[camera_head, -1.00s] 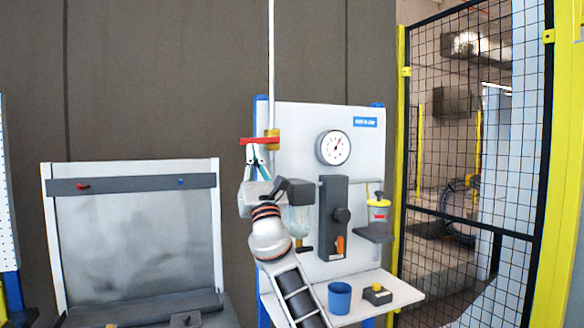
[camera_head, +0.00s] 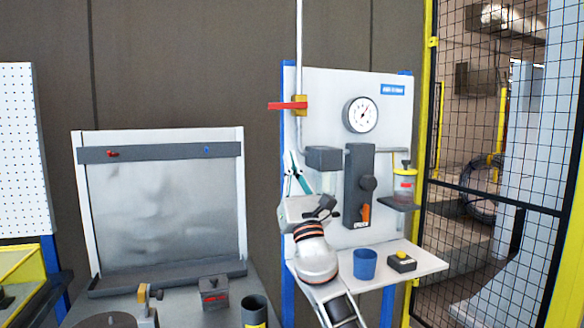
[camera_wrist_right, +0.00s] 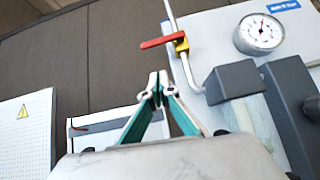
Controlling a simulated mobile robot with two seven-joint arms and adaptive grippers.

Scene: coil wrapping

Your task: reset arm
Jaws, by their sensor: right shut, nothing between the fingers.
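My right arm comes up from the bottom in the head view, in front of the left part of the white gauge panel (camera_head: 388,90). My right gripper (camera_head: 292,155) points up, its slim fingers together with nothing between them. In the right wrist view the white and teal fingers (camera_wrist_right: 157,78) meet at their tips, below and left of the red valve handle (camera_wrist_right: 164,41), apart from it. In the head view the red handle (camera_head: 286,105) sits on a vertical pipe above the gripper. My left gripper is out of view.
The panel carries a round gauge (camera_head: 361,115) and a dark lever unit (camera_head: 359,185). A bench with a metal backboard (camera_head: 165,210) stands left. A mesh fence (camera_head: 500,203) stands right.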

